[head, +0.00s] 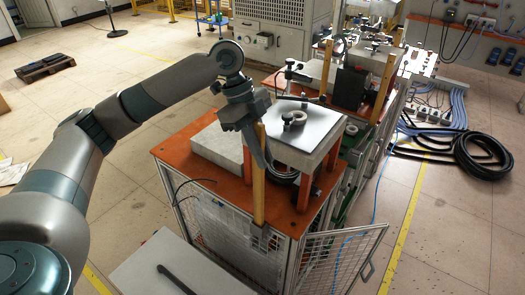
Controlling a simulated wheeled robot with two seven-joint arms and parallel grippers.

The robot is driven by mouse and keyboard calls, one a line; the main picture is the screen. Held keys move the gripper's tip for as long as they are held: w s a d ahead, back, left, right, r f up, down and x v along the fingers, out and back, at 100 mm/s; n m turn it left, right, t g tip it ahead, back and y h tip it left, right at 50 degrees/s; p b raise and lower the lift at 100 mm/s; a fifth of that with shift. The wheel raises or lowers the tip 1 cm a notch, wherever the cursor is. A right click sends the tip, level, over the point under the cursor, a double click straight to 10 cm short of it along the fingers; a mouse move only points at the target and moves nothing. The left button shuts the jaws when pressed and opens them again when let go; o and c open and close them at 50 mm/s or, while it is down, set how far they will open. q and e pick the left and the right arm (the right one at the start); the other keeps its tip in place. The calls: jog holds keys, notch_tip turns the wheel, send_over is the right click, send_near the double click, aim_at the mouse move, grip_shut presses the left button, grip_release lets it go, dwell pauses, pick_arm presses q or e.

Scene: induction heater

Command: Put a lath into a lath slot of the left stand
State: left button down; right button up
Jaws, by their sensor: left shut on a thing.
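My left gripper (258,145) is shut on a wooden lath (258,190). The lath is upright in front of the near stand (172,150), which has an orange top and mesh sides. The lath's lower end shows against the stand's front edge and upper mesh. I cannot tell whether it sits in a slot or hangs free, and no slot shows clearly. The farther stand to the right has two similar upright laths, one at its left (327,66) and one at its right (382,88). My right gripper is not in view.
A pale block (216,148) and a raised metal plate (310,128) with a ring on it stand on the near stand. A mesh door (343,262) stands open at its lower right. A grey surface (165,262) is in front. Black hose (482,158) lies coiled at right.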

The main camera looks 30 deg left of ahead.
pick_arm(q)
jog(key=shift+f, duration=2.1)
jog(key=c, duration=1.7)
grip_release()
jog(key=shift+r+b, duration=0.15)
jog(key=shift+b, duration=0.15)
jog(key=shift+b+v, duration=1.9)
jog(key=shift+v, duration=6.65)
